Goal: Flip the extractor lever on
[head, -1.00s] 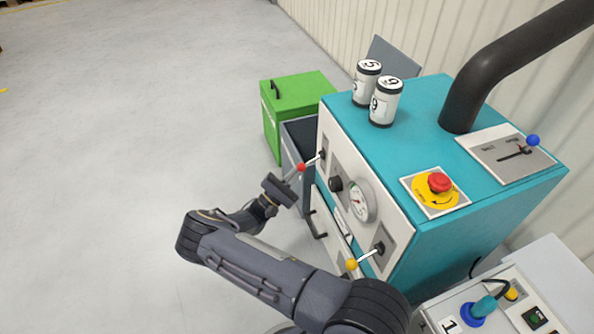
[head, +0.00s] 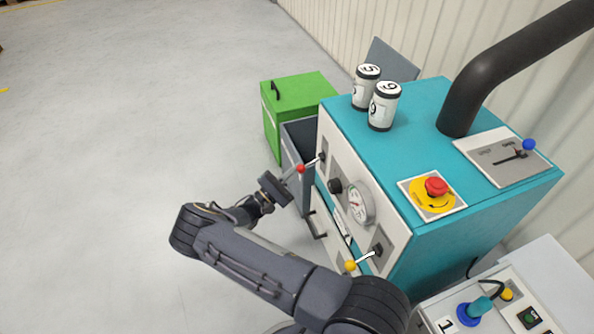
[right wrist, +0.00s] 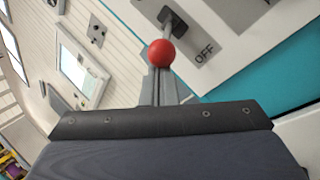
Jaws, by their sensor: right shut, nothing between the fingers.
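Three levers show on the teal machine: a red-knobbed lever (head: 300,168) and a yellow-knobbed lever (head: 350,265) on its white front, and a blue-knobbed lever (head: 529,145) on its top plate. I cannot read which is named extractor. My right gripper (head: 291,175) is shut and empty, with its fingertips right at the red knob. In the right wrist view, the red knob (right wrist: 161,53) stands just beyond the closed fingertips (right wrist: 160,82), with an OFF label beside it. Whether they touch is unclear. My left gripper is out of view.
The teal machine (head: 470,215) carries two numbered canisters (head: 384,106), a red stop button (head: 436,187) and a black duct (head: 490,80). A green box (head: 300,95) and a grey bin (head: 292,150) stand beyond. The floor at left is clear.

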